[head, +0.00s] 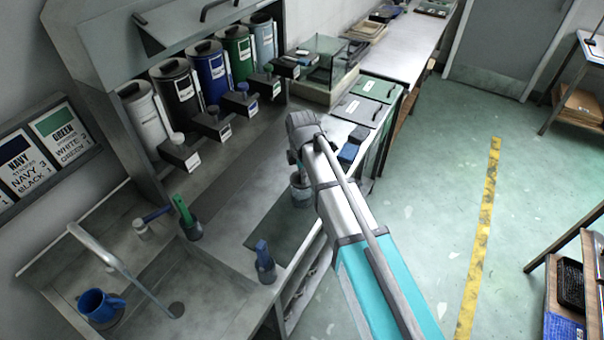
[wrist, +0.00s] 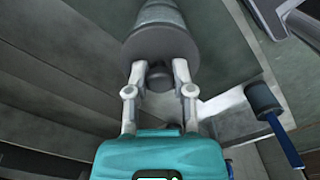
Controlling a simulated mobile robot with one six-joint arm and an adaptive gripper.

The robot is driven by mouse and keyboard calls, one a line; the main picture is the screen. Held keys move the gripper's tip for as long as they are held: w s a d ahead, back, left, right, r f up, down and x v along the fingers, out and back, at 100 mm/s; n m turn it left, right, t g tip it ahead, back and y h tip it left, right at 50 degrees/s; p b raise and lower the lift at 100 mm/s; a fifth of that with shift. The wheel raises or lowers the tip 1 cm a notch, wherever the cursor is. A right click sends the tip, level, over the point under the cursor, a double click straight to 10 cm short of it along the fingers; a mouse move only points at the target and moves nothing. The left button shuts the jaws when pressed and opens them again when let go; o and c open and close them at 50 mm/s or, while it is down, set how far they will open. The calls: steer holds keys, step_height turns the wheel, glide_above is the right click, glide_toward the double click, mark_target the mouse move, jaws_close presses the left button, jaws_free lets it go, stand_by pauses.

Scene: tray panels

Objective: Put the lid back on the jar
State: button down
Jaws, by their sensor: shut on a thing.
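In the head view a grey jar (head: 301,192) stands on the dark counter mat, just below the end of my arm. My gripper (wrist: 159,76) is shut on the dark round knob of the lid (wrist: 158,42), with one finger on each side of the knob. The lid is a wide grey disc, and the grey jar (wrist: 157,12) shows behind it in the wrist view. Lid and jar look in line. I cannot tell whether the lid rests on the rim or hangs just above it. My arm hides the lid in the head view.
A blue-handled tool (head: 265,264) stands near the counter's front edge. A green-handled tool (head: 187,220) stands by the sink. Several coloured canisters (head: 208,68) line the back. The counter (head: 235,155) left of the jar is fairly clear.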

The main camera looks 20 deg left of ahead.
steer(key=shift+c, duration=2)
jaws_free()
steer(key=o, duration=0.4)
steer(key=shift+r, duration=0.15)
steer(key=shift+r+p, duration=3.4)
steer(key=shift+p, duration=0.1)
jaws_close()
